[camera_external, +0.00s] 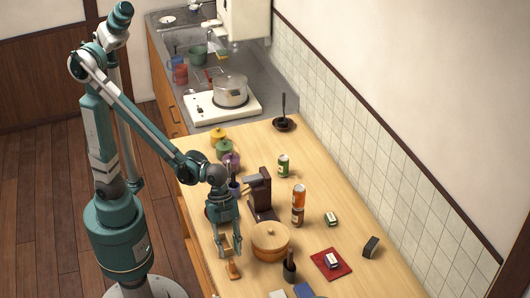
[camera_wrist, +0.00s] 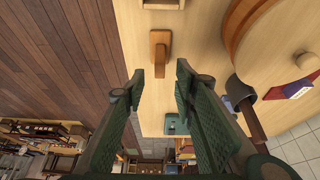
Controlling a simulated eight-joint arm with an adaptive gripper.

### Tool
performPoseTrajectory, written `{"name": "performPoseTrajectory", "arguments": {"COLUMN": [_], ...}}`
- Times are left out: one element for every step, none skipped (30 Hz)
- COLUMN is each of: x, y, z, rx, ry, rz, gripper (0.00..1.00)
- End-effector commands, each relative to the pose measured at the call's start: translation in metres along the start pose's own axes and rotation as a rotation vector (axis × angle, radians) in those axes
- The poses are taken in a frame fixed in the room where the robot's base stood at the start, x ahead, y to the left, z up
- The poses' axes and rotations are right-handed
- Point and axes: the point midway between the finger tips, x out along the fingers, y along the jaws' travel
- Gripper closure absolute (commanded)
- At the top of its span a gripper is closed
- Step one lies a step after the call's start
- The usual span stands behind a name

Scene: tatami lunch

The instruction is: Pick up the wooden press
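A small wooden piece with a raised block, which looks like the wooden press (camera_external: 233,270), lies on the table near its left edge. It also shows in the wrist view (camera_wrist: 160,48), just beyond the fingertips and roughly centred between them. My gripper (camera_external: 229,250) points down above it, with fingers spread and nothing between them. In the wrist view my gripper (camera_wrist: 158,82) is open, with a clear gap between the green pads. I cannot tell whether the fingertips touch the press.
A round lidded wooden tub (camera_external: 270,238) stands close on the right. A dark upright device (camera_external: 262,192) stands behind my gripper. Cans (camera_external: 299,197), a red mat (camera_external: 331,268) and a dark cup (camera_external: 289,270) are further right. The table's left edge is close by.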

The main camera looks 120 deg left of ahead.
Motion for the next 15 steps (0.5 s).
{"name": "performPoseTrajectory", "arguments": {"x": [0.0044,0.0061,0.0079,0.0090,0.0096,0.0101,0.0102,0.0101,0.0099,0.0099,0.0098,0.0098,0.0098,0.0099,0.0103], "y": [0.0000,0.0000,0.0000,0.0000,0.0000,0.0000,0.0001,0.0001,0.0001,0.0001,0.0001,0.0002,0.0002,0.0002,0.0002], "z": [0.0002,0.0003,0.0003,0.0003,0.0003,0.0003,0.0003,0.0003,0.0002,0.0002,0.0002,0.0002,0.0001,0.0002,0.0002], "rx": [0.000,0.000,0.000,0.000,0.000,0.000,0.000,0.000,0.000,0.000,0.000,0.000,0.000,0.000,0.000], "ry": [0.000,0.000,0.000,0.000,0.000,0.000,0.000,0.000,0.000,0.000,0.000,0.000,0.000,0.000,0.000], "rz": [0.000,0.000,0.000,0.000,0.000,0.000,0.000,0.000,0.000,0.000,0.000,0.000,0.000,0.000,0.000], "gripper": [0.72,0.72,0.72,0.72,0.72,0.72,0.72,0.72,0.72,0.72,0.72,0.72,0.72,0.72,0.72]}}
